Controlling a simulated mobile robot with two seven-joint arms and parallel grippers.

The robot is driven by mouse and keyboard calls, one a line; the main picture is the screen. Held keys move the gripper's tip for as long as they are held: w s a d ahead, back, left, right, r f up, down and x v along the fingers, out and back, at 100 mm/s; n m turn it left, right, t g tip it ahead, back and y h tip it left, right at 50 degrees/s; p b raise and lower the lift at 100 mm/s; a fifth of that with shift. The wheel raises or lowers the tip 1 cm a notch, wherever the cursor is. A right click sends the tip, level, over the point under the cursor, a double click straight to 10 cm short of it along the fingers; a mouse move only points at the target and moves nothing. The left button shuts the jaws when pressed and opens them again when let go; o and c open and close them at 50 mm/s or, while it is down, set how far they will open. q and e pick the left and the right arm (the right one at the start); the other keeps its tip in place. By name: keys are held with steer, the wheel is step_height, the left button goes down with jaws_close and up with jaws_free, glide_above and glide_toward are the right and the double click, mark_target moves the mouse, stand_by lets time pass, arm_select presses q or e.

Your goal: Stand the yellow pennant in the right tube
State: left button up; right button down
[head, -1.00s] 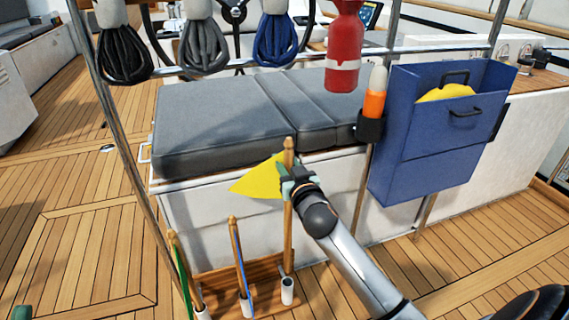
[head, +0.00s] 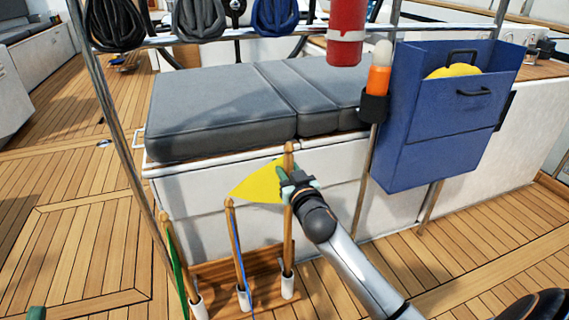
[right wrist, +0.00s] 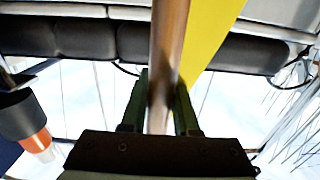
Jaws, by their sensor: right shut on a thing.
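The yellow pennant (head: 258,187) is on a wooden staff that stands about upright. My right gripper (head: 290,186) is shut on the staff, a little below its top, beside the yellow cloth. The right wrist view shows the staff (right wrist: 167,60) between the two fingers, with the yellow cloth behind it. The staff's lower end meets the mouth of the white right tube (head: 287,288); how deep it sits is not clear. A small green tip (head: 37,313) at the bottom left edge may be my left gripper; its jaws do not show.
A blue-flag staff (head: 234,240) and a green-flag staff (head: 172,255) stand in the other tubes of the wooden rack (head: 262,296). A grey-cushioned bench (head: 220,110) is behind. A blue bag (head: 437,120) and orange flare (head: 378,77) hang at right.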

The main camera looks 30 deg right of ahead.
step_height(320, 180, down, 7)
steer(key=b, duration=0.2)
steer(key=shift+r, duration=0.2)
stand_by(0.4)
steer(key=c, duration=0.6)
jaws_free()
steer(key=shift+s, duration=0.1)
